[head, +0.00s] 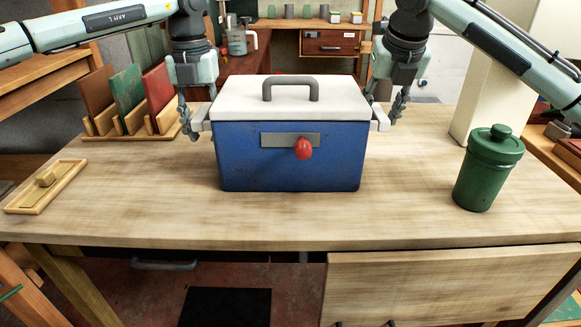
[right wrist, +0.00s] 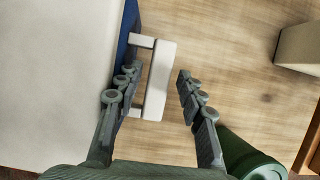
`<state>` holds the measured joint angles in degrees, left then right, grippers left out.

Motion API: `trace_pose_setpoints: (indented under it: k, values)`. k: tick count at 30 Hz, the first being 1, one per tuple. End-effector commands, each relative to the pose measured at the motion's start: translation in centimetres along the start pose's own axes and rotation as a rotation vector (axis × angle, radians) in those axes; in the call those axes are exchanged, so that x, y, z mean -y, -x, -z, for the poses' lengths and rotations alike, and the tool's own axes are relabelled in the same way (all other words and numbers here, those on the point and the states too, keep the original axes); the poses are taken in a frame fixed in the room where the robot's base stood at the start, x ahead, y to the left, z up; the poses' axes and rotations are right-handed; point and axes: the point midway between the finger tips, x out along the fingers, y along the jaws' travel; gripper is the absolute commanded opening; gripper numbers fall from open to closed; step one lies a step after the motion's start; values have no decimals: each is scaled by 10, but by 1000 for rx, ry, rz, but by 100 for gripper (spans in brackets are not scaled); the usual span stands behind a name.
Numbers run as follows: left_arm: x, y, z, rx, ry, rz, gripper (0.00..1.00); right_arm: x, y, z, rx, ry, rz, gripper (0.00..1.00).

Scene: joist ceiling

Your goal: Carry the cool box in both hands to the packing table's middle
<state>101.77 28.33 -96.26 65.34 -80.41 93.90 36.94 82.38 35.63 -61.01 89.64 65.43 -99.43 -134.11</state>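The cool box (head: 287,155) is blue with a white lid and a grey top handle. It stands upright on the packing table (head: 130,215), near the middle of its width. White side handles stick out at its left (head: 201,118) and right; the right one also shows in the right wrist view (right wrist: 160,80). My left gripper (head: 198,115) is open at the left handle, its inner finger mostly hidden. My right gripper (head: 389,105) is open, with its fingers on either side of the right handle's bar (head: 380,119) and a gap on the outer side.
A red knob-like thing (head: 303,148) shows before the box's grey front plate. A green canister (head: 487,168) stands at the right. A wooden tray (head: 44,187) lies at the left, with a rack of coloured boards (head: 128,105) behind it. The front of the table is clear.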

Motion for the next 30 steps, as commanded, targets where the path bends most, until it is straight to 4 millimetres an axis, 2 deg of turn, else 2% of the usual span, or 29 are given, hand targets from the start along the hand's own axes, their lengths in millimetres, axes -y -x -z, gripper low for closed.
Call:
trace_pose_setpoints:
  k: [6, 14, 30]
  values:
    - [3, 0, 0, 1, -4, 4, 41, -2, 0, 0, 1, 3, -4, 41]
    - [5, 1, 0, 2, -7, 6, 72, -4, 0, 0, 2, 5, -7, 41]
    - [10, 2, 1, 5, -15, 13, 72, -8, 0, 2, 0, 13, -14, 41]
